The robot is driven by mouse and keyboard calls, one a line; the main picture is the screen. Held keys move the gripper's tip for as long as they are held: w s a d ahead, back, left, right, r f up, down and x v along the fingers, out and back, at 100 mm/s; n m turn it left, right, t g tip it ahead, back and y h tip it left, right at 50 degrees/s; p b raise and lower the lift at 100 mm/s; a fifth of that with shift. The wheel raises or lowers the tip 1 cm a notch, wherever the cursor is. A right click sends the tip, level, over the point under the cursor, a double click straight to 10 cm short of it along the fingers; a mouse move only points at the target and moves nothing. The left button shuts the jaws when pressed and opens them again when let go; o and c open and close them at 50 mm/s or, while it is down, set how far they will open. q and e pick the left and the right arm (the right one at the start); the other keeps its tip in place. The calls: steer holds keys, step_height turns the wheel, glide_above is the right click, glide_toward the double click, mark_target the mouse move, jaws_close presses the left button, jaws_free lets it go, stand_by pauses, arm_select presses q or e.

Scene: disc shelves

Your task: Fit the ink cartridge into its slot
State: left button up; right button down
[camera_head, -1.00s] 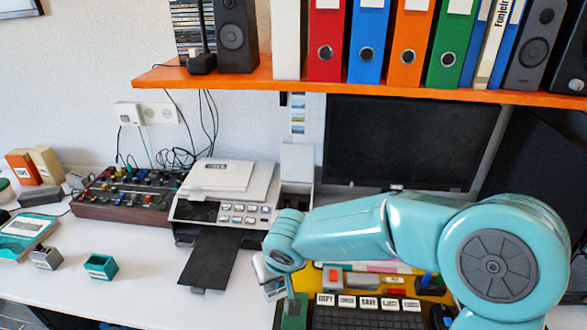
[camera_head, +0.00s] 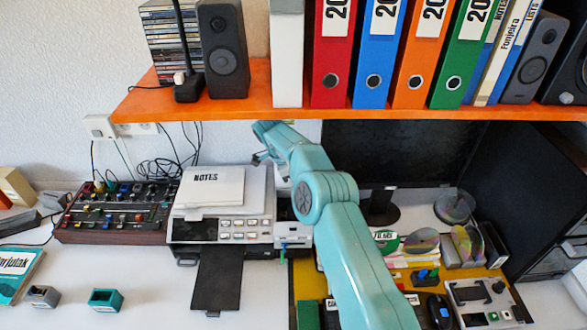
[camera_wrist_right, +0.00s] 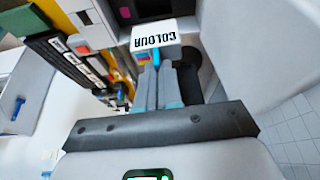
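The ink cartridge (camera_wrist_right: 155,38) is a white block labelled COLOUR, with cyan, magenta and yellow marks on its side, in the right wrist view. My right gripper (camera_wrist_right: 158,70) has its narrow fingers close together against the cartridge and appears shut on it. In the head view the right gripper (camera_head: 262,157) is small and partly hidden by my teal arm, above the back of the printer (camera_head: 222,222). The cartridge cannot be made out there. I cannot clearly identify its slot. My left gripper is not in view.
An orange shelf (camera_head: 270,112) with binders and speakers hangs above the arm. A dark monitor (camera_head: 400,155) stands behind it. A mixer (camera_head: 115,212) is left of the printer. Several discs and a grey control box (camera_head: 485,303) are at right.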

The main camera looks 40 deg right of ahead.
steer(key=shift+s+d+r, duration=0.1)
steer(key=shift+s+d, duration=0.2)
steer(key=shift+d, duration=0.15)
steer(key=shift+w+a, duration=0.25)
steer(key=shift+s+d+f+b, duration=0.1)
steer(key=shift+s+f+b, duration=0.1)
steer(key=shift+b, duration=0.15)
steer(key=shift+f, duration=0.3)
step_height(320, 180, down, 4)
steer(key=b, duration=0.4)
steer(key=shift+f, duration=0.2)
steer(key=shift+w+f+b, duration=0.15)
steer(key=shift+f+b, duration=0.4)
steer(key=shift+f, duration=0.05)
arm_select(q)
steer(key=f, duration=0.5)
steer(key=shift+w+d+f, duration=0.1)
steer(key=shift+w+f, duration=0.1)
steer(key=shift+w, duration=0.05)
